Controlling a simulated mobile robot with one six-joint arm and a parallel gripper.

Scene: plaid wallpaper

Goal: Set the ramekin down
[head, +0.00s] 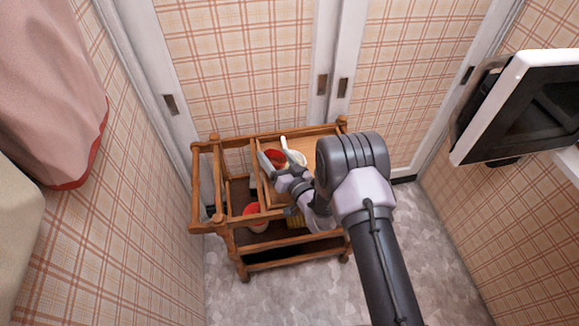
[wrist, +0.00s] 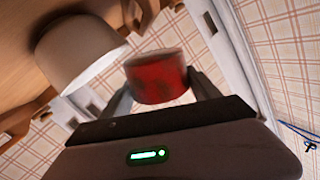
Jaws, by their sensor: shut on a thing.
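The ramekin (wrist: 156,77) is a short red cylinder, and it sits between the two fingers of my gripper (wrist: 160,88) in the wrist view. My gripper is shut on it. In the head view the red ramekin (head: 276,156) shows over the top of the wooden trolley (head: 318,150), with my gripper (head: 272,163) beside it. I cannot tell from this angle whether the ramekin touches the trolley top.
A white cup-like thing (head: 295,158) is on the trolley top close by, and in the wrist view it (wrist: 80,50) is just left of the ramekin. A red and white container (head: 255,216) stands on a lower level.

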